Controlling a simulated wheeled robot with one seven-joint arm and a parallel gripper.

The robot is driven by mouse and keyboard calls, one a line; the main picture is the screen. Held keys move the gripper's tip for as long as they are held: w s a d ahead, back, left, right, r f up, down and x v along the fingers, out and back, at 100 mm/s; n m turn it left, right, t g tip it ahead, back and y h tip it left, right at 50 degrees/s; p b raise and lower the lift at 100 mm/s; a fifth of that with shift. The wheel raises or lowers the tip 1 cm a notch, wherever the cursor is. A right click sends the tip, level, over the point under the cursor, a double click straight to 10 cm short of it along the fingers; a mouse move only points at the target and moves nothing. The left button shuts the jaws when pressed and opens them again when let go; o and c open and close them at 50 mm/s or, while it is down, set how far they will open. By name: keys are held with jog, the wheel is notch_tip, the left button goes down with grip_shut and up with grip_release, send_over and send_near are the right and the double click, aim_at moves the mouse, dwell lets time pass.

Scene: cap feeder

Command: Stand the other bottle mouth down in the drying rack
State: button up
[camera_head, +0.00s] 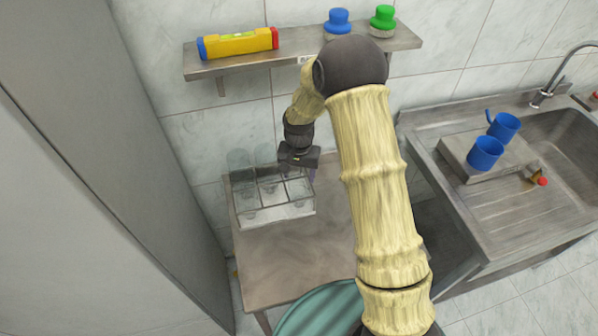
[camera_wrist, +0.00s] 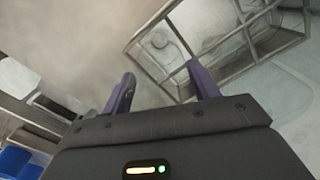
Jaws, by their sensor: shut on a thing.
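The drying rack (camera_head: 276,211), a grey wire frame with compartments, stands on the table. Clear upright vessels (camera_head: 239,162) rise from its back left part; which end is down is too faint to tell. My gripper (camera_head: 309,172) is at the rack's back right corner, shut on a clear bottle that hardly shows against the background. In the wrist view the purple fingers (camera_wrist: 163,88) stand apart with the see-through bottle between them. The rack's wire side (camera_wrist: 157,68) is just beyond the right finger. The bottle's tilt and mouth cannot be made out.
The brown table (camera_head: 290,262) is bare in front of the rack. A wall shelf (camera_head: 290,62) with a yellow level and two capped knobs hangs above. A steel sink (camera_head: 500,215) with blue cups (camera_head: 485,154) is at right. A tall grey cabinet wall stands at left.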

jog(key=shift+f, duration=0.1)
jog(key=o, duration=1.3)
notch_tip(320, 180, up, 17)
jog(key=b, duration=0.3)
jog(key=shift+r, duration=0.2)
jog(key=s+d+f+n+t, duration=0.1)
jog(key=s+d, duration=0.2)
jog(key=s, duration=0.3)
jog(key=s+d+f+n, duration=0.1)
jog(key=s+d+f, duration=0.1)
jog(key=s+d, duration=0.2)
jog(key=s+d+f+n+t, duration=0.1)
jog(key=s+d, duration=0.3)
jog(key=s, duration=0.6)
jog(key=shift+d+f+t, duration=0.1)
jog(key=shift+f+t, duration=0.2)
jog(key=shift+f, duration=0.05)
